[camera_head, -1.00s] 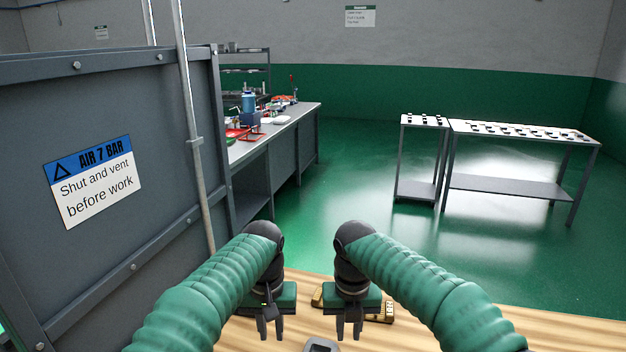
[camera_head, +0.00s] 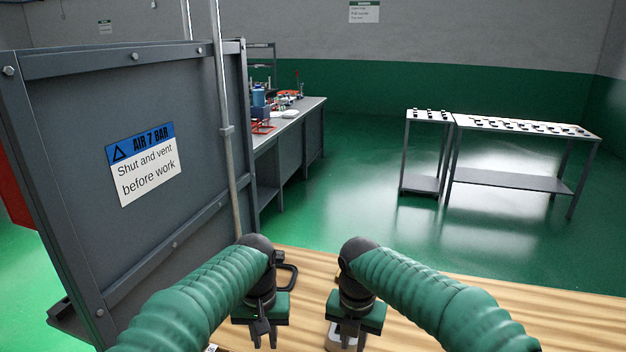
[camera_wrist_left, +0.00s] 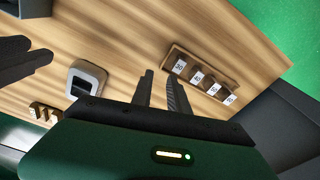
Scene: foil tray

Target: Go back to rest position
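My left gripper (camera_head: 264,334) hangs over the wooden table (camera_head: 480,285), at the lower middle of the head view. Its two fingers point down with a narrow gap and nothing between them; the gap also shows in the left wrist view (camera_wrist_left: 161,92). My right gripper (camera_head: 346,335) hangs to its right, also pointing down. Two dark fingers at the left of the left wrist view, apart and empty, look like the right gripper's (camera_wrist_left: 20,62). No foil tray shows.
A grey device with a dark screen (camera_wrist_left: 88,78) lies on the table, near a rack with numbered labels (camera_wrist_left: 202,74) and small brass pieces (camera_wrist_left: 43,112). A black handle (camera_head: 291,276) is beside my left wrist. A grey panel with a sign (camera_head: 144,165) stands close on the left.

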